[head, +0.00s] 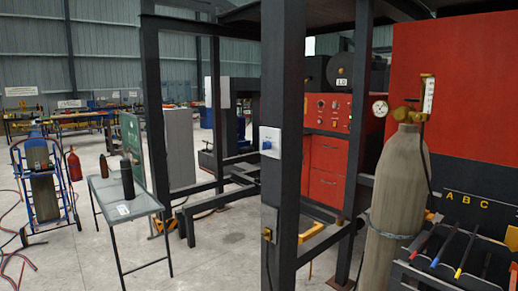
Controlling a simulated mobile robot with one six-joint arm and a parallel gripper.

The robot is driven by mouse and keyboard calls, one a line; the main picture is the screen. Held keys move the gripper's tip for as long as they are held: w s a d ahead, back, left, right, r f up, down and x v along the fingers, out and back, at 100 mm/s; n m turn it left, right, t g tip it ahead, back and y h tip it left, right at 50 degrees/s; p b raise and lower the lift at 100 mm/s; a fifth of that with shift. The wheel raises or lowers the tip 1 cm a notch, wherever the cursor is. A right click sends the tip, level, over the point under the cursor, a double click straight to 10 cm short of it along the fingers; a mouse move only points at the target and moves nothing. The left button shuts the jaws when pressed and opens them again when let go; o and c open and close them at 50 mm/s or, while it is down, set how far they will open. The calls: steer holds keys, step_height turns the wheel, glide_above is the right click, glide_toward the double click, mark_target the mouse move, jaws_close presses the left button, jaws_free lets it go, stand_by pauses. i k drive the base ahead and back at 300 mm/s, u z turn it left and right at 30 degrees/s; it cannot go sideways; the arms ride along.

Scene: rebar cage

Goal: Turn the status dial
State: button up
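A small white box (270,141) is fixed to the dark steel post (282,90) near the middle of the head view. A blue knob (266,145) sits on its front; it looks like the status dial, but its markings are too small to read. The knob's exact pointing direction cannot be told. My gripper does not show in this view.
A grey gas cylinder (399,185) with a gauge (380,108) stands to the right, near a rack (455,265) of coloured-handled tools. A glass-topped table (126,204) with bottles stands left. Behind the post are low frame beams and red cabinets (325,165). Floor shows between table and post.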

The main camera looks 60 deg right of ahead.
mark_target(267, 145)
steer(key=z, duration=0.05)
steer(key=i, duration=1)
steer(key=u, duration=0.05)
